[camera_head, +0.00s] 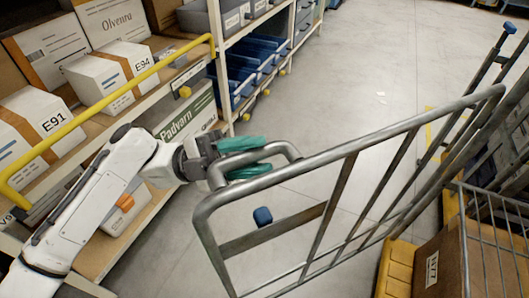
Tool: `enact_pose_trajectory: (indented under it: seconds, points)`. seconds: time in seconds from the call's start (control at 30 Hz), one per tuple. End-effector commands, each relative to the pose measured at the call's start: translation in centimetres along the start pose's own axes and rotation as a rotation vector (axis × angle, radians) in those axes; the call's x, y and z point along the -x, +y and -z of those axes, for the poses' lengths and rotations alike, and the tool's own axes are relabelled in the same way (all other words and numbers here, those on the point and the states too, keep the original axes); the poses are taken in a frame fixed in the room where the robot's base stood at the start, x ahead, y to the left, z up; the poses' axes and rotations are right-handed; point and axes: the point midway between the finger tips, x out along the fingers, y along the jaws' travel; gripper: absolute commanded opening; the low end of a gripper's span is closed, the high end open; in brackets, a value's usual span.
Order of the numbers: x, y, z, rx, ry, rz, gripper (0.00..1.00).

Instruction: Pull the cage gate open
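The cage gate (350,143) is a grey tubular metal frame with slanting bars. It spans from the centre left to the upper right, standing out at an angle from the roll cage (478,92) on the right. A bent grey handle (286,150) sticks out at the gate's near left end. My gripper (248,158) has teal fingers, one on each side of the handle bar, and appears shut on it. The fingers partly hide the handle. A blue-capped piece (263,216) shows at the gate's lower bar.
Racks with cartons (112,75) and a yellow rail (110,88) stand close on the left, beside my arm. Blue bins (243,75) fill the rack behind. A brown box (440,265) and a yellow part (397,268) sit at the lower right. Grey floor (375,60) is clear beyond the gate.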

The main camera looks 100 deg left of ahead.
Motion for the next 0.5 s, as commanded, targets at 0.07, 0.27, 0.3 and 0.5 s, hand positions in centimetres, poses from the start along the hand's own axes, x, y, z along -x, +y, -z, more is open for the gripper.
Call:
enact_pose_trajectory:
  seconds: [0.07,0.27,0.3,0.5]
  points:
    - [0.0,0.0,0.0,-0.001,0.001,0.000,0.35]
    - [0.6,0.0,0.0,-0.001,0.000,0.000,0.35]
    - [1.0,0.0,0.0,-0.001,-0.001,-0.001,0.35]
    - [4.6,0.2,-0.2,0.001,-0.003,0.000,0.35]
